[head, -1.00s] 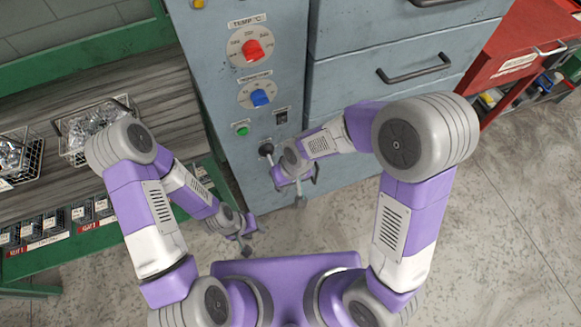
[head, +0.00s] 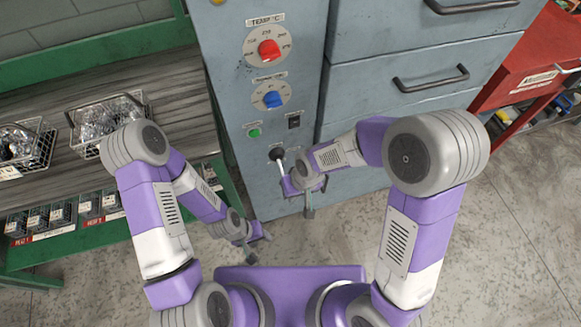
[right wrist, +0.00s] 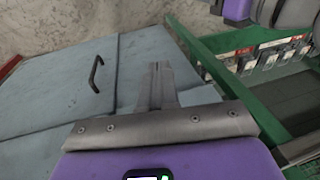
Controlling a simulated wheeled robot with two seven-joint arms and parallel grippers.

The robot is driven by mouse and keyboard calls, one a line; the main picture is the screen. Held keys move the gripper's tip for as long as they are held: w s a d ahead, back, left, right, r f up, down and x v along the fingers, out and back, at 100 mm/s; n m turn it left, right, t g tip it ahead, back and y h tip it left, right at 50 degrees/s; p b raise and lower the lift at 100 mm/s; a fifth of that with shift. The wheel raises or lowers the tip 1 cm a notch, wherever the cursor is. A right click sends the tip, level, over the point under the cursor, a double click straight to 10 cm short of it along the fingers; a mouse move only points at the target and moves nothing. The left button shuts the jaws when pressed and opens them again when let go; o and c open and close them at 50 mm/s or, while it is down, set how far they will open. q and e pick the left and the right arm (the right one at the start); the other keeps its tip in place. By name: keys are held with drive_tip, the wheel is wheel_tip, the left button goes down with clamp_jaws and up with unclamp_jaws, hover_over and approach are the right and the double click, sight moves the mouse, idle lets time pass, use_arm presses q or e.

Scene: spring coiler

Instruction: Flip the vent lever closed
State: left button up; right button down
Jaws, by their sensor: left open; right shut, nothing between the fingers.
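The vent lever (head: 278,154) sits low on the front of the blue-grey cabinet. It shows a dark round knob and a thin pale rod running down toward my right gripper, which hides part of it. My right gripper (head: 308,210) is just below and to the right of the lever; I cannot tell whether they touch. In the right wrist view its fingers (right wrist: 160,85) are shut with nothing between them, in front of the cabinet face. My left gripper (head: 252,250) is open and empty, lower left, clear of the cabinet.
Above the lever are a red dial (head: 268,51), a blue dial (head: 272,99), a green button (head: 254,132) and a black switch (head: 294,121). Drawers with handles (head: 432,78) are at the right. A green bench with wire baskets (head: 142,98) stands left. The floor at right is clear.

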drive_tip(key=shift+s+d+f, duration=0.2)
drive_tip(key=shift+s+f, duration=0.1)
drive_tip(key=shift+f, duration=0.15)
drive_tip(key=s+d+r+p, duration=0.2)
drive_tip(key=s+r+p, duration=0.1)
drive_tip(key=r, duration=0.3)
drive_tip(key=s+d+r+p, duration=0.2)
drive_tip(key=s+r+p, duration=0.1)
drive_tip(key=r, duration=0.3)
drive_tip(key=shift+d+p, duration=0.2)
drive_tip(key=shift+p, duration=0.15)
drive_tip(key=shift+r, duration=0.1)
